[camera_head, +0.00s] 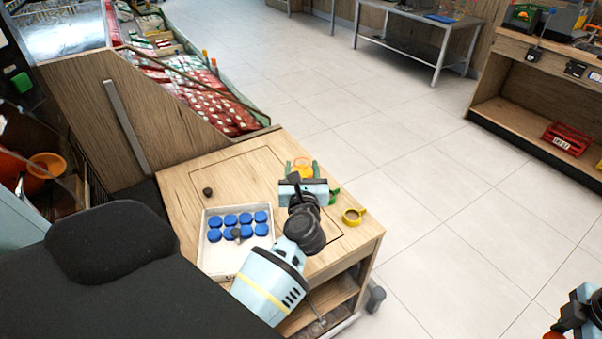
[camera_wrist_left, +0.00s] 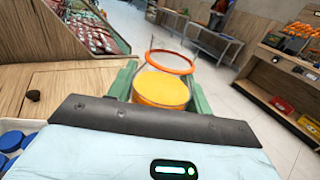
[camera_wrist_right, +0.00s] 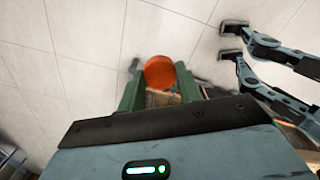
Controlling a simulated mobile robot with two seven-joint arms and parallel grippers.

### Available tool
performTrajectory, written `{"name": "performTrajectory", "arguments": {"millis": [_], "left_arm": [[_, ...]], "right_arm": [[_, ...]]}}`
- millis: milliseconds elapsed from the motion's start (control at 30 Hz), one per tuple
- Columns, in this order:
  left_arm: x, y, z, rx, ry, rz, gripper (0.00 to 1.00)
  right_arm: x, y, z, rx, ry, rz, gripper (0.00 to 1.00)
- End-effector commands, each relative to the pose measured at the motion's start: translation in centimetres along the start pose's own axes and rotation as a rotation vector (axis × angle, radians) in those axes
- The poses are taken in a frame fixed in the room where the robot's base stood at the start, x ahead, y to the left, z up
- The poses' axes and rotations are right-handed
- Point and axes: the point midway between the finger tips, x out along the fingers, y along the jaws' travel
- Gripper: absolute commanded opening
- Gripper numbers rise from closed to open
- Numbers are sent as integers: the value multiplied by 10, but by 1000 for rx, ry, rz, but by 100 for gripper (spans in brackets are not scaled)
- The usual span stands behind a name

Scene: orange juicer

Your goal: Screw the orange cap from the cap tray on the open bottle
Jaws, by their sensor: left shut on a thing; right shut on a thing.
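My left gripper (camera_head: 302,168) is shut on an open bottle over the wooden table's far edge. In the left wrist view, the bottle (camera_wrist_left: 160,90) stands between the green fingers, with orange-yellow content and a clear upper part under an orange ring. Its base is hidden by my gripper. My right gripper (camera_wrist_right: 158,88) is shut on an orange cap (camera_wrist_right: 160,70), seen between its green fingers in the right wrist view. In the head view, that gripper is at the lower right edge, well apart from the bottle. The white cap tray (camera_head: 207,258) holds several blue caps.
A small dark knob (camera_head: 207,192) is on the wooden table (camera_head: 180,180). A wooden shelf (camera_head: 520,90) is far right. The tiled floor between is clear.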

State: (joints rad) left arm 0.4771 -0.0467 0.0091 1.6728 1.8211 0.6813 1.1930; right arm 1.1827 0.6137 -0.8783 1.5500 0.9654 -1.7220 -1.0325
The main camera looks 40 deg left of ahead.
Motion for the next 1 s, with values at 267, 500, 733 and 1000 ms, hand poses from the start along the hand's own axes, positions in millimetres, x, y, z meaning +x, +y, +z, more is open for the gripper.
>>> {"name": "performTrajectory", "arguments": {"millis": [267,500,733,1000], "left_arm": [[0,0,0,-1,-2,0,39],[0,0,0,-1,-2,0,8],[0,0,1,-1,-2,0,3],[-9,3,5,-1,-4,-26,3]], "right_arm": [[1,0,0,0,0,-1,14],[1,0,0,0,0,-1,14],[1,0,0,0,0,-1,14],[-9,-5,-4,88,2,2,14]]}}
